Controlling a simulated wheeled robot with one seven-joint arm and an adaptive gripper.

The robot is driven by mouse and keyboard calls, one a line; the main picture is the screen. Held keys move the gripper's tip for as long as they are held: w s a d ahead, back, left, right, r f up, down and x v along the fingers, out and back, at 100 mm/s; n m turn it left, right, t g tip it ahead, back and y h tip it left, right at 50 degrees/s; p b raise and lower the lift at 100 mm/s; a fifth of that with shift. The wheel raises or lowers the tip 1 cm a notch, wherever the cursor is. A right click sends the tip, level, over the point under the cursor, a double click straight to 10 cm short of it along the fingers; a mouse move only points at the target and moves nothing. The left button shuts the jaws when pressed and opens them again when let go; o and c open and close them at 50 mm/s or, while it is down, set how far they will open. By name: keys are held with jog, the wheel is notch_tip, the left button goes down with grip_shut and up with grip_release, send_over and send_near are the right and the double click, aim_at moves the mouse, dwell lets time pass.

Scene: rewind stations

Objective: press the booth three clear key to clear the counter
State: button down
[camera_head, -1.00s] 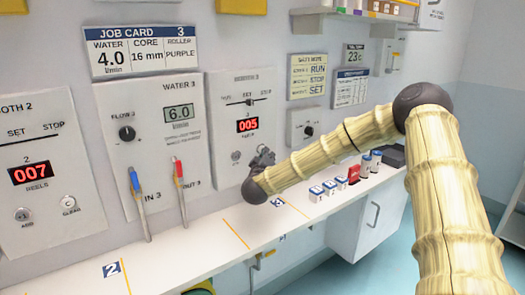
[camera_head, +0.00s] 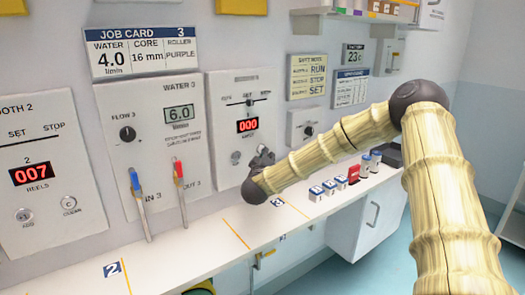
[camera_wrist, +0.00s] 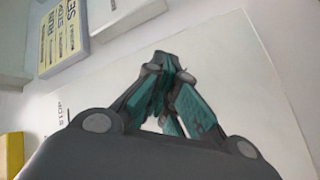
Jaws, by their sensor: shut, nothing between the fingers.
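The booth three panel (camera_head: 222,107) is a pale box on the wall in the head view. Its red counter display (camera_head: 247,125) reads 000. A small round key (camera_head: 236,158) sits below the display on the left. My gripper (camera_head: 264,152) is at the lower right of this panel, in front of where a clear key could be, so that key is hidden. In the wrist view my gripper (camera_wrist: 170,95) has its teal-padded fingers together, with nothing between them, against the pale panel face. I cannot tell whether the fingertips touch the panel.
The booth two panel (camera_head: 45,165) at the left reads 007. The water panel (camera_head: 150,140) has blue and red levers below it. Several small blue-and-white boxes (camera_head: 329,187) and a red one (camera_head: 353,173) stand on the shelf right of my gripper.

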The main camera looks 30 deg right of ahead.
jog(key=shift+s+p, duration=0.35)
jog(key=shift+s, duration=0.3)
jog(key=s+p, duration=0.2)
jog(key=s, duration=0.3)
jog(key=shift+d, duration=0.2)
jog(key=shift+d, duration=0.1)
dwell(0.8)
